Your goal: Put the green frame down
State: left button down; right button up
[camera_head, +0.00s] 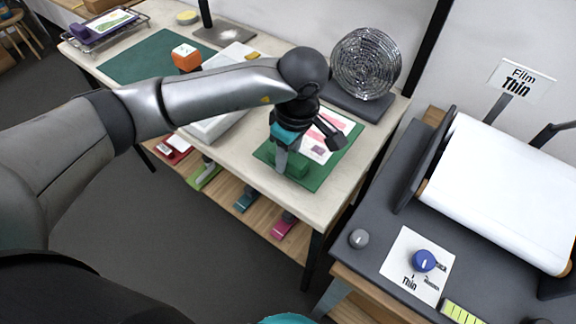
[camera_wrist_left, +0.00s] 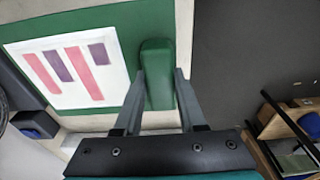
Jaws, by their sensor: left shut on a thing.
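The green frame (camera_head: 326,172) is a flat green panel with a raised green handle block, at the right end of the pale work table. In the left wrist view, the green frame (camera_wrist_left: 135,20) surrounds a white sheet (camera_wrist_left: 70,72) with pink and purple bars. My left gripper (camera_head: 290,160) reaches down over the frame's near side and is shut on its handle (camera_wrist_left: 157,60), one finger on each side. The frame looks level, on or just above the table; I cannot tell if it touches. The arm hides part of it. My right gripper is not in view.
The pale table (camera_head: 245,160) carries a wire-ring disc (camera_head: 366,63) on a dark base behind the frame, a dark green mat (camera_head: 145,57) and an orange-and-white block (camera_head: 186,57). Several coloured tools lie on the shelf below. A roller machine (camera_head: 500,180) stands at the right.

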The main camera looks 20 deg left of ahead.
pick_arm(q)
jog(key=shift+f, duration=2.05)
jog(key=shift+f+b, duration=0.2)
jog(key=shift+b, duration=0.15)
jog(key=shift+c, duration=2.4)
grip_release()
jog(key=shift+r, duration=0.1)
jog(key=r, duration=0.4)
jog(key=d+r, duration=0.1)
jog(key=r, duration=0.3)
jog(key=r+p, duration=0.1)
jog(key=r, duration=0.3)
jog(key=shift+s+d+r, duration=0.1)
jog(key=shift+s+d, duration=0.1)
jog(key=shift+s, duration=0.05)
